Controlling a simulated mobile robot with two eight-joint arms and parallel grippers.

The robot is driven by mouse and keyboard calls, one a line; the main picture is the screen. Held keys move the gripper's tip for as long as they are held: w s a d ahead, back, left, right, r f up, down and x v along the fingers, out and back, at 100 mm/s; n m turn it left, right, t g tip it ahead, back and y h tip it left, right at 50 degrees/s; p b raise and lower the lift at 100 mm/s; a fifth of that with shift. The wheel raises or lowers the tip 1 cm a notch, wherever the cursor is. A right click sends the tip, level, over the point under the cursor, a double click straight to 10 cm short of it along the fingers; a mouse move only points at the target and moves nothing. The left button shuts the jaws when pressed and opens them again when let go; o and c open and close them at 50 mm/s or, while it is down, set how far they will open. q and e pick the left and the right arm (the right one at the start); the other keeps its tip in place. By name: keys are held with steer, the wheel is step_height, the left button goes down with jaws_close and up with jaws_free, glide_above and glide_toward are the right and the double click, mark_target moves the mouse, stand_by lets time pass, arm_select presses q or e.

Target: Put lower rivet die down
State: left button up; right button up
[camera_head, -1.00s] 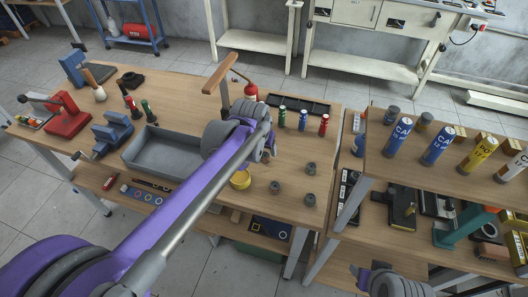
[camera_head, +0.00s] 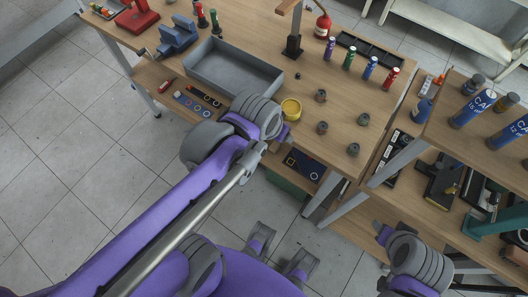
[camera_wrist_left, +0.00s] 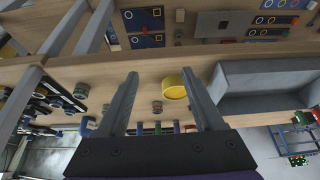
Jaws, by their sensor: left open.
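Several small grey-green metal cylinders stand on the bench top, among them one at the back left (camera_head: 321,96), one at the front left (camera_head: 322,127), one at the right (camera_head: 363,119) and one near the front edge (camera_head: 353,149). I cannot tell which is the lower rivet die. My left gripper (camera_wrist_left: 160,73) is open and empty, its fingers spread in the left wrist view. A small cylinder (camera_wrist_left: 157,107) and a yellow round container (camera_wrist_left: 174,86) show between them. In the head view my wrist hides these fingers. My right gripper (camera_head: 383,258) is low at the right; its jaws are unclear.
A grey tray (camera_head: 232,72) lies left of the yellow container (camera_head: 291,109). A black-based upright stand (camera_head: 292,47) and several coloured bottles (camera_head: 371,66) stand behind. A second bench with a raised shelf (camera_head: 445,110) stands at the right. Bench top around the cylinders is clear.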

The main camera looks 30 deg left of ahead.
arm_select(q)
steer(key=s+f, duration=0.4)
steer(key=s, duration=0.2)
steer(key=shift+a+f, duration=0.25)
steer(key=shift+a, duration=0.05)
